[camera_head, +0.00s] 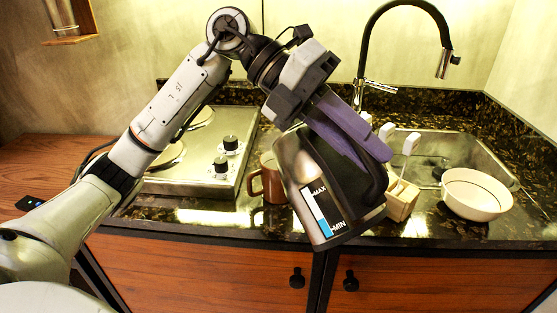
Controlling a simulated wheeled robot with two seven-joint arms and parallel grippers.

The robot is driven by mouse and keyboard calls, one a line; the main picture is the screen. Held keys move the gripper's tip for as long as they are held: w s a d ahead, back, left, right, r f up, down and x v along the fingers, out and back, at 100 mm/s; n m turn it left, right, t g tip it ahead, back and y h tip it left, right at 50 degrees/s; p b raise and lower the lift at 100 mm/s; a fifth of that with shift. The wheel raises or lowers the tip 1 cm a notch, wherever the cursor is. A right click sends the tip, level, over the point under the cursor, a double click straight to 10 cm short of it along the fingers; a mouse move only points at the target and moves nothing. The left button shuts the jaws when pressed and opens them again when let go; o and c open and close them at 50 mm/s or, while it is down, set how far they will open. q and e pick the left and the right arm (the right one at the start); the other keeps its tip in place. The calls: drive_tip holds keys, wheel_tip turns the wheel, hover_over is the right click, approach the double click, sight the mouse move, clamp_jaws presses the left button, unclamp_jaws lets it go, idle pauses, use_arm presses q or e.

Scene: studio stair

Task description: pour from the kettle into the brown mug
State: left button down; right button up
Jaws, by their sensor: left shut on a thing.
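The kettle (308,193) is silver and black with a MAX/MIN water window. It is tilted and held in the air over the front of the counter. My left gripper (335,122) is shut on the kettle's handle side, at the top; the exact grip is partly hidden by its purple-grey fingers. The brown mug (271,184) stands upright on the counter, just left of the kettle, and its right part is hidden behind the kettle. No stream of liquid shows. My right gripper is not in view.
A stove (192,184) with black knobs lies left of the mug. A sink (455,150) with a black tap (447,45) is behind right. A wooden utensil holder (401,200) and a white bowl (476,195) stand right of the kettle. Cabinet doors are below the counter edge.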

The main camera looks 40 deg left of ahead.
use_arm(q)
drive_tip(key=shift+w+a+r+h, duration=0.1)
drive_tip(key=shift+a+r+h, duration=0.2)
drive_tip(key=shift+r, duration=0.3)
drive_tip(key=shift+w+a+r+h, duration=0.15)
drive_tip(key=shift+r+h, duration=0.2)
drive_tip(key=shift+r, duration=0.25)
drive_tip(key=shift+s+a+r+h, duration=0.1)
drive_tip(key=shift+a+r+h, duration=0.2)
drive_tip(key=shift+r, duration=0.3)
idle(0.7)
drive_tip(key=shift+w+a+r+n+h+b, duration=0.2)
drive_tip(key=shift+a+r+h+b, duration=0.15)
drive_tip(key=shift+a+r+h, duration=0.15)
drive_tip(key=shift+w+a+r+n+h+b, duration=0.2)
drive_tip(key=shift+a+r+h+b, duration=0.15)
drive_tip(key=shift+r, duration=0.2)
idle(3.5)
drive_tip(key=shift+a+g, duration=0.25)
drive_tip(key=shift+g, duration=0.05)
idle(0.6)
